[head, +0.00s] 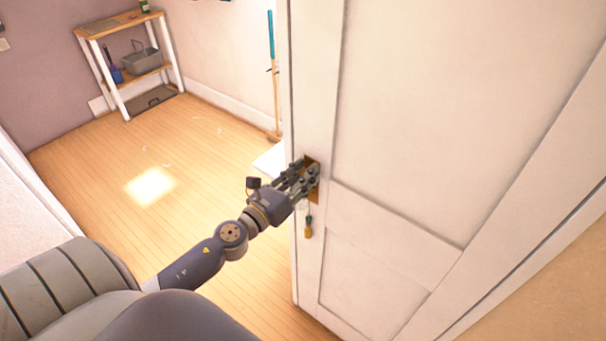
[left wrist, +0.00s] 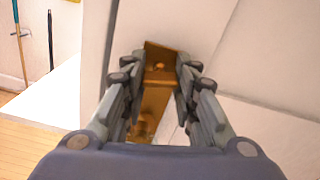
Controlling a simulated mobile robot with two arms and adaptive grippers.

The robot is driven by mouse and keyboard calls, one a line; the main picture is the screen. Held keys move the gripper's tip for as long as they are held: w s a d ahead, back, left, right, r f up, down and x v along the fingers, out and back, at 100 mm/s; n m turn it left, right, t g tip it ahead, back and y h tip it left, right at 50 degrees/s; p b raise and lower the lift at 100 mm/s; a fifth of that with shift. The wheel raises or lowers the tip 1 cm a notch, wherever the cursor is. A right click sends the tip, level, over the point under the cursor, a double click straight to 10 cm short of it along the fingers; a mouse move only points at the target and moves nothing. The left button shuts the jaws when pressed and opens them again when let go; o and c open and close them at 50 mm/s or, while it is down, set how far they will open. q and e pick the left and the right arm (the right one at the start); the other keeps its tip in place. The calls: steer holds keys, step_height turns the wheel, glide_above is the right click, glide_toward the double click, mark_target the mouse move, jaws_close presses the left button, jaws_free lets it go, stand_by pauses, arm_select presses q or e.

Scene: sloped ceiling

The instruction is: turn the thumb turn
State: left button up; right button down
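A white door (head: 420,130) carries a brass lock plate (head: 313,162) near its free edge, mostly covered by my gripper in the head view. In the left wrist view, the brass plate (left wrist: 157,95) runs down between my fingers. A small brass piece, apparently the thumb turn (left wrist: 158,67), sits on its upper part, and a rounder brass knob (left wrist: 143,128) shows lower down, partly hidden by my gripper. My left gripper (head: 308,172) is at the plate. Its fingers (left wrist: 158,74) are apart, one on each side of the plate, with nothing visibly held. My right gripper is out of view.
Past the door edge, the wooden floor (head: 190,150) is mostly clear. A shelf (head: 117,22) stands at the far wall, and a blue-handled pole (head: 271,60) leans nearby.

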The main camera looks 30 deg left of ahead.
arm_select(q)
steer(key=o, duration=0.4)
steer(key=shift+f, duration=0.1)
steer(key=shift+o, duration=0.2)
steer(key=s, duration=1.2)
steer(key=shift+a, duration=0.45)
